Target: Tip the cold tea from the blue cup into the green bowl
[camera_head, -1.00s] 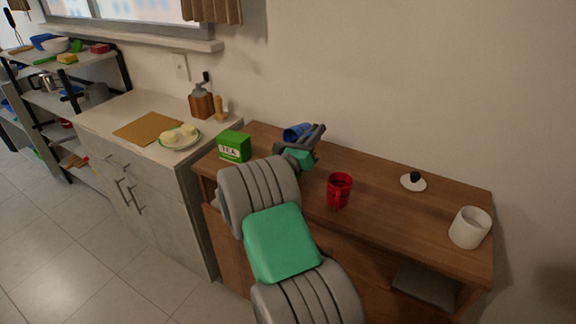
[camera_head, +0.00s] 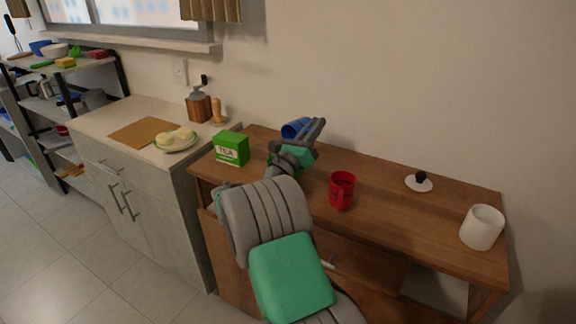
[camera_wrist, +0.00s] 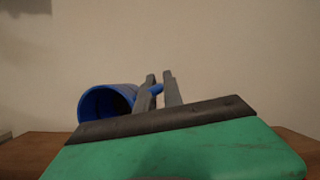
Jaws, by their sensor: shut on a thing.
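The blue cup (camera_head: 294,128) is held up over the back left part of the wooden cabinet top. In the wrist view the cup (camera_wrist: 105,103) is tipped well over on its side, with its dark mouth towards the camera. My gripper (camera_head: 318,124) is shut on the cup's handle, which shows between the fingers in the wrist view (camera_wrist: 160,78). A sliver of green shows beside and under my wrist; it may be the green bowl (camera_head: 271,159), mostly hidden by my arm. I cannot see any tea or whether it is flowing.
On the wooden cabinet top (camera_head: 400,206) a green tea box (camera_head: 231,148) stands left of my wrist, close by. A red mug (camera_head: 342,190) stands to the right. Further right are a small white dish (camera_head: 419,184) with a dark knob and a white pot (camera_head: 482,227).

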